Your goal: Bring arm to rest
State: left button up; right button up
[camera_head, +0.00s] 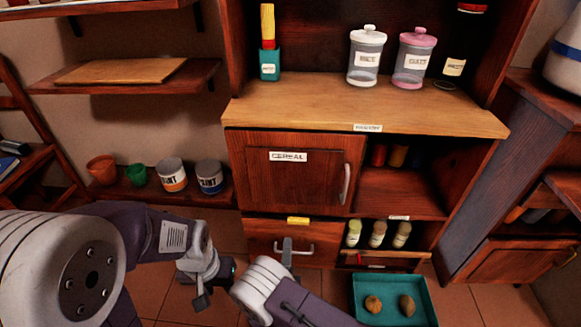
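My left arm comes in from the left, with its large white joint close to the camera. My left gripper (203,297) is at the lower middle-left, over the floor and apart from the cabinet. It is small and seen from behind, so its opening is unclear. My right arm comes in from the bottom. My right gripper (287,252) points up in front of the lower drawer (262,240) and overlaps its handle in the picture. I cannot tell whether it touches the handle. I see nothing held in either gripper.
The cabinet has a closed door labelled CEREAL (290,172) and an open compartment beside it. Jars stand on its wooden counter (300,112). A teal tray (359,292) with two round items is at the bottom right. Pots and paint cans (172,175) stand on a low left shelf.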

jog(key=s+d+r+m+g+h, duration=0.1)
jog(key=d+r+m+g+h, duration=0.2)
jog(key=d+m, duration=0.35)
jog(key=s+d+r+m+g+h+p, duration=0.1)
jog(key=d+r+m+g+h, duration=0.1)
jog(key=d+m+g+h, duration=0.45)
jog(key=s+d+r+m+g+h, duration=0.1)
jog(key=d+r+m+h, duration=0.1)
jog(key=d+m, duration=0.5)
jog(key=s+d+r+m+g+y+p, duration=0.1)
jog(key=s+d+m+g+y, duration=0.3)
jog(key=s+m, duration=0.45)
jog(key=s+d+m+g+y, duration=0.2)
jog(key=s+m+g, duration=0.45)
jog(key=m, duration=0.35)
jog(key=w+a+r+m+t+y+p, duration=0.2)
jog(key=a+r+m+t+y, duration=0.4)
jog(key=m, duration=1)
notch_tip(320, 180, up, 36)
jog(key=g+p, duration=0.1)
jog(key=p, duration=3.6)
jog(key=shift+n+g+y, duration=0.35)
jog(key=shift+g, duration=0.05)
jog(key=shift+w+a, duration=0.1)
